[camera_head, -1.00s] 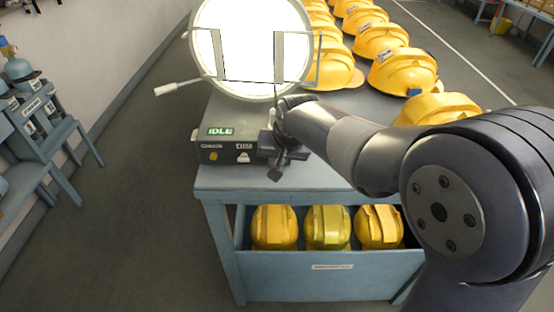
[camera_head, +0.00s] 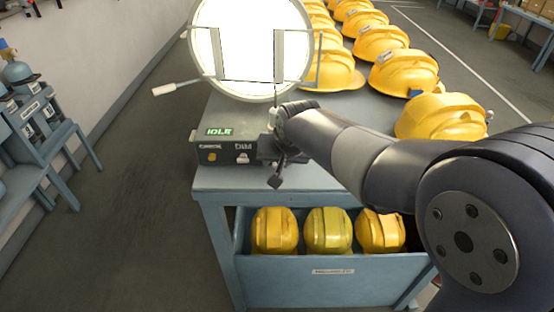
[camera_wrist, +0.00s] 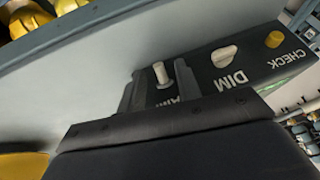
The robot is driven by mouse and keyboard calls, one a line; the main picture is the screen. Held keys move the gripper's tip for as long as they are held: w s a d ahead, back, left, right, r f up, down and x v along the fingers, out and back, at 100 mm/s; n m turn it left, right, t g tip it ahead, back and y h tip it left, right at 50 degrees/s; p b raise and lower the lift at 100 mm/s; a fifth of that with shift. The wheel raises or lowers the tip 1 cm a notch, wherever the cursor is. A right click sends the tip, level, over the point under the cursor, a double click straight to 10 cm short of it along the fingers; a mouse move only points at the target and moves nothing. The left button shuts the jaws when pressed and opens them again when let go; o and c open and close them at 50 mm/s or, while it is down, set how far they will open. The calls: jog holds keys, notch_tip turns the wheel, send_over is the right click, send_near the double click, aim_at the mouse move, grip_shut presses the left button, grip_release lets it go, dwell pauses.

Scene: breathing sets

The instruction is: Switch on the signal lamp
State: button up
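A dark control box (camera_head: 222,155) sits at the table's front left corner. Its display (camera_head: 219,132) reads IDLE in green. In the wrist view the box shows a yellow CHECK button (camera_wrist: 274,39), a white DIM knob (camera_wrist: 225,56) and a pale upright switch (camera_wrist: 161,74) with a partly hidden label ending in "AMP". My gripper (camera_wrist: 160,90) is open, with one finger on each side of this switch; I cannot tell whether they touch it. In the head view my gripper (camera_head: 276,165) is at the box's right end. A large round white-faced disc (camera_head: 248,48) stands behind the box.
Yellow helmets (camera_head: 405,72) stand in rows on the table (camera_head: 310,178), right of the disc. A bin (camera_head: 330,285) below holds 3 more. A pale-handled lever (camera_head: 165,89) sticks out left of the disc. A blue stand (camera_head: 45,140) is at the left; the floor between is clear.

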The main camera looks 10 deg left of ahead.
jog(key=shift+r, duration=0.1)
jog(key=v, duration=1)
jog(key=shift+s+d+r, duration=0.15)
jog(key=shift+s+r, duration=0.05)
jog(key=x, duration=1)
jog(key=shift+f, duration=0.1)
jog(key=shift+w+a+f+p, duration=0.1)
jog(key=shift+w+a+p, duration=0.1)
jog(key=shift+w+p, duration=0.1)
jog(key=shift+g+p, duration=0.3)
jog(key=shift+p, duration=0.4)
jog(key=shift+f+b, duration=0.2)
jog(key=shift+b, duration=0.35)
